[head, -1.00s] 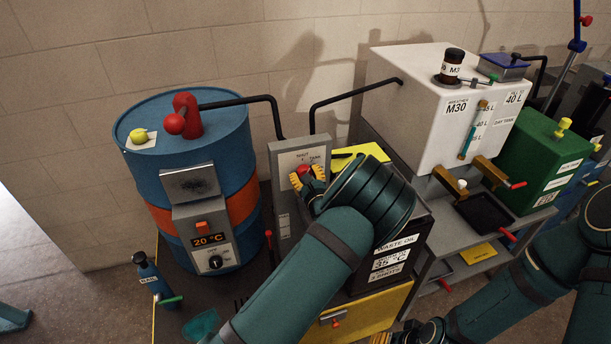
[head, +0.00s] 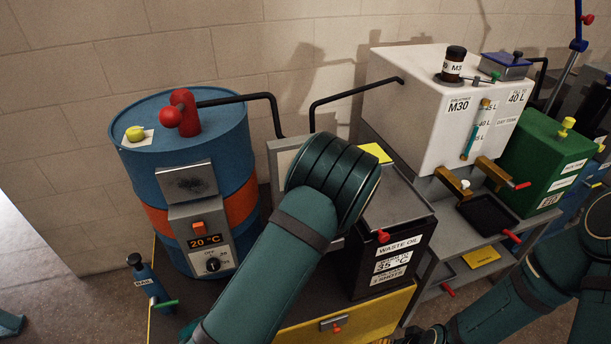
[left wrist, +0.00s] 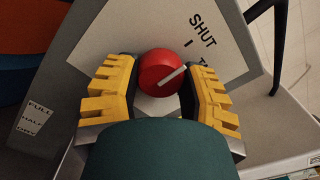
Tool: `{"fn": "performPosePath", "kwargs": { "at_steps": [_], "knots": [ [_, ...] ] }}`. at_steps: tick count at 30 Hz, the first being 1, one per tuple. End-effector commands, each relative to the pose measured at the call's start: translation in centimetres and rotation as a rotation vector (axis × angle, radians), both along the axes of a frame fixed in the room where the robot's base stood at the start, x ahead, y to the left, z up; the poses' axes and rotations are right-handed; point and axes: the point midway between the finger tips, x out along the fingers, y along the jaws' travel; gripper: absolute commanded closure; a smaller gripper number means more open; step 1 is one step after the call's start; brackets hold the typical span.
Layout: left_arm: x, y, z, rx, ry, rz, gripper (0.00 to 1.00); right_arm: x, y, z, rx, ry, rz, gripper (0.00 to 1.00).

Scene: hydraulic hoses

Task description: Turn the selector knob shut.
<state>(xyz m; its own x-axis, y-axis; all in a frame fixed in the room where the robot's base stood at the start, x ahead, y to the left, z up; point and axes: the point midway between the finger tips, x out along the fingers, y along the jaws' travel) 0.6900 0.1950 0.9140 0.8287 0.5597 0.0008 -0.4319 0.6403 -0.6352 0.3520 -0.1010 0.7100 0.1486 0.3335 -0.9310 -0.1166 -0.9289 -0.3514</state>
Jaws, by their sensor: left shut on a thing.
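The red round selector knob (left wrist: 154,67) with a white pointer line sits on a pale label plate (left wrist: 110,40) on a grey panel. The pointer slants to the upper right in the left wrist view, towards a partly hidden word starting with T. The word SHUT (left wrist: 203,29) and a short mark lie above it. My left gripper (left wrist: 158,74) is shut on the knob, one yellow finger on each side. In the head view my left arm hides the knob and most of the panel (head: 281,160). My right gripper (head: 428,336) is partly visible at the bottom edge, its fingers unclear.
A blue drum (head: 232,125) with an orange band stands left of the panel. A black waste oil box (head: 364,262) stands to the right, below a white M30 tank (head: 425,110). Black pipes (head: 350,93) run above the panel.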

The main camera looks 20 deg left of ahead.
Motion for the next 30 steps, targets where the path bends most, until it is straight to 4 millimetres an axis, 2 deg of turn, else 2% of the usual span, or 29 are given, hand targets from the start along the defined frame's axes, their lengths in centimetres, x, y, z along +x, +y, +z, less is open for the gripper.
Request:
{"fn": "performPosePath", "kwargs": {
  "at_steps": [8,9,11,12,23,26,30],
  "knots": [
    [0.0,0.0,0.0,-0.002,0.000,-0.001,0.93,0.0,0.0,0.0,0.000,0.000,0.000,0.53],
    [0.0,0.0,0.0,-0.002,0.000,-0.001,0.48,0.0,0.0,0.0,0.000,0.000,0.000,0.53],
    [0.0,0.0,0.0,-0.001,0.000,-0.001,0.27,0.0,0.0,0.0,0.000,0.000,0.000,0.53],
    [0.0,0.0,0.0,-0.001,0.000,-0.001,0.23,0.0,0.0,0.0,0.000,0.000,0.000,0.53],
    [-0.3,-0.3,0.0,0.000,0.001,-0.001,0.23,0.0,0.0,0.0,0.000,0.000,0.000,0.53],
    [-1.1,-0.9,0.0,-0.001,0.002,-0.002,0.23,0.0,0.0,0.0,0.000,0.000,0.000,0.53],
    [-3.3,-2.4,0.0,-0.001,0.001,-0.003,0.23,0.0,0.0,0.0,0.000,0.000,0.000,0.53]
  ]
}}
